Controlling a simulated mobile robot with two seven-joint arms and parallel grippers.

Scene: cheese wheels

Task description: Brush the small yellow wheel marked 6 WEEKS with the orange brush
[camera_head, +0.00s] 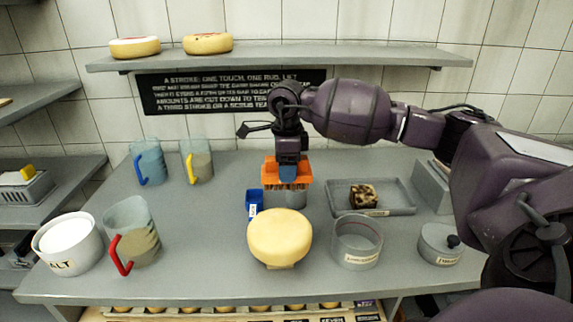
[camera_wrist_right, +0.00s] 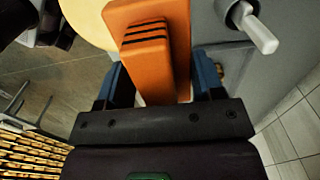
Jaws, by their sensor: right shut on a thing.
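A round pale-yellow cheese wheel (camera_head: 280,238) sits on a small stand at the front middle of the counter; I cannot read any mark on it. Part of a yellow wheel shows at the top left of the right wrist view (camera_wrist_right: 88,20). My right gripper (camera_head: 288,171) is shut on the orange brush (camera_head: 271,172), bristles down, behind the wheel and apart from it in the head view. In the right wrist view the brush (camera_wrist_right: 150,50) stands between the blue fingers. My left gripper is in neither view.
A grey pot (camera_head: 290,198) and a blue labelled holder (camera_head: 254,204) stand below the brush. A clear ring-shaped container (camera_head: 357,242), a tray (camera_head: 398,200) and a lidded pot (camera_head: 438,243) stand right. A red-handled jug (camera_head: 130,235) and a salt tub (camera_head: 67,243) stand left.

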